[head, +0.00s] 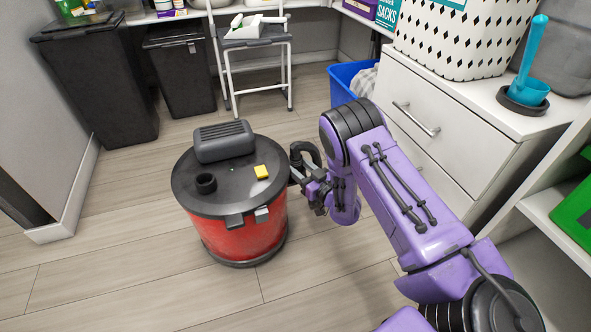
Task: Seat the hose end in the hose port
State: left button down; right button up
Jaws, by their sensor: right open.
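A red canister vacuum (240,235) with a black lid (225,205) stands upright on the floor, left of centre. A round black port (206,184) rises from the left part of the lid, and its opening shows with nothing in it. My right gripper (306,187) is open just right of the canister's rim, pointing toward it. A dark curved piece (305,150) shows above the gripper; I cannot tell whether it is the hose. No hose end shows clearly. My left gripper is not in view.
Dark bins (95,80) and a step stool (258,45) stand behind. Floor in front is clear.

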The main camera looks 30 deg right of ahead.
jog(key=shift+w, duration=0.15)
jog(key=c, duration=0.7)
jog(key=shift+r, duration=0.15)
